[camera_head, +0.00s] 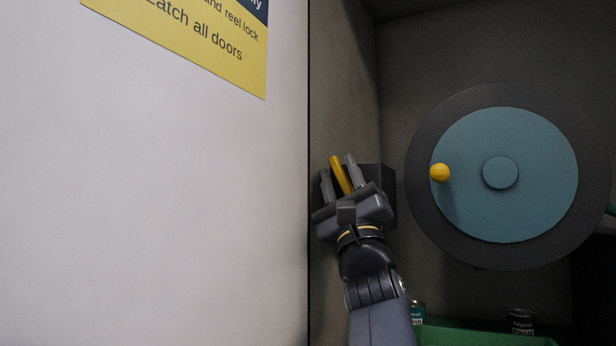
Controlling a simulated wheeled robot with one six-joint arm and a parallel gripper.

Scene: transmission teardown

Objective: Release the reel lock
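The reel (540,150) is a dark disc with a blue-grey face, a central hub and a yellow knob (440,172) at its left. It is on the back wall of the compartment. The reel lock looks like a yellow lever (341,174) on a dark block (380,190) at the compartment's left wall. My gripper (339,174) reaches up from below, with one grey finger on each side of the yellow lever. The fingers stand around the lever; whether they touch it is unclear. The lever's lower part is hidden behind my gripper.
A large white panel (150,200) fills the left, with a yellow label (190,40) at its top. A green tray (480,338) holds small cans (521,320) at the bottom right. Open space lies in front of the reel.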

